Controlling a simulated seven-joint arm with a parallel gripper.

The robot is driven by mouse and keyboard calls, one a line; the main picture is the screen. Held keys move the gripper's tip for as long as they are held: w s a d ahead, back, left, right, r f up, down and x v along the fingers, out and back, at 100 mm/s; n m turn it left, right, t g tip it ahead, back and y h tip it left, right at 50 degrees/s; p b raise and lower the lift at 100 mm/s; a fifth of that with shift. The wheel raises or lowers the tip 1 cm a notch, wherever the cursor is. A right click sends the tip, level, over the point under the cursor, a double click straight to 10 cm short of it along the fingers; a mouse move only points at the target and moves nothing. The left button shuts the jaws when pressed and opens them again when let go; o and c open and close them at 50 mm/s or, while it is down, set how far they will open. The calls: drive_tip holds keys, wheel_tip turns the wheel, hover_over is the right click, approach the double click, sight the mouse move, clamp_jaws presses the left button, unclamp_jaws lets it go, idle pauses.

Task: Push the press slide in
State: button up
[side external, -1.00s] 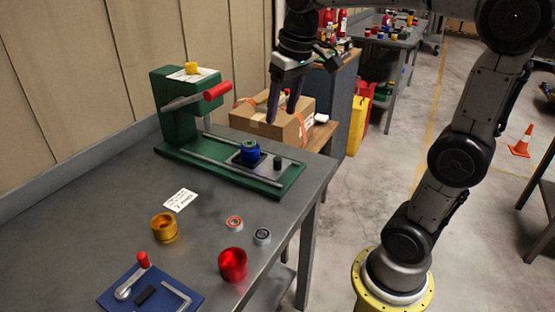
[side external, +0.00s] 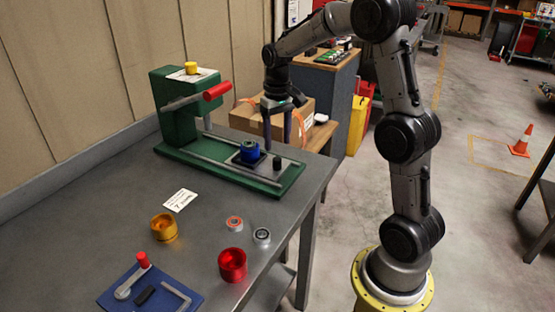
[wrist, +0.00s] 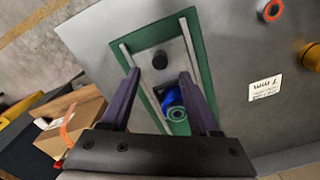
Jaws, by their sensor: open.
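The green press (side external: 180,118) stands at the back left of the table, with a red-handled lever (side external: 216,91) and a yellow knob on top. Its grey slide (side external: 262,171) sits at the outer right end of the rails, clear of the press head. The slide carries a blue cylinder (side external: 249,151) and a black knob (side external: 277,162). My gripper (side external: 277,146) is open and empty, fingers pointing down, just above and behind the black knob. In the wrist view the black knob (wrist: 160,60) shows between the fingertips and the blue cylinder (wrist: 177,107) lies partly behind the right finger; contact is not visible.
A yellow cup (side external: 164,228), a red cup (side external: 232,265), two small rings, a white label (side external: 180,200) and a blue fixture (side external: 150,290) lie on the front table. A cardboard box (side external: 250,118) stands behind the gripper, beyond the table edge.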

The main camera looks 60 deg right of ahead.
sight(277, 159)
wheel_tip(277, 159, down, 7)
drive_tip(key=shift+f, duration=0.1)
drive_tip(key=shift+c, duration=0.3)
clamp_jaws()
idle(1.4)
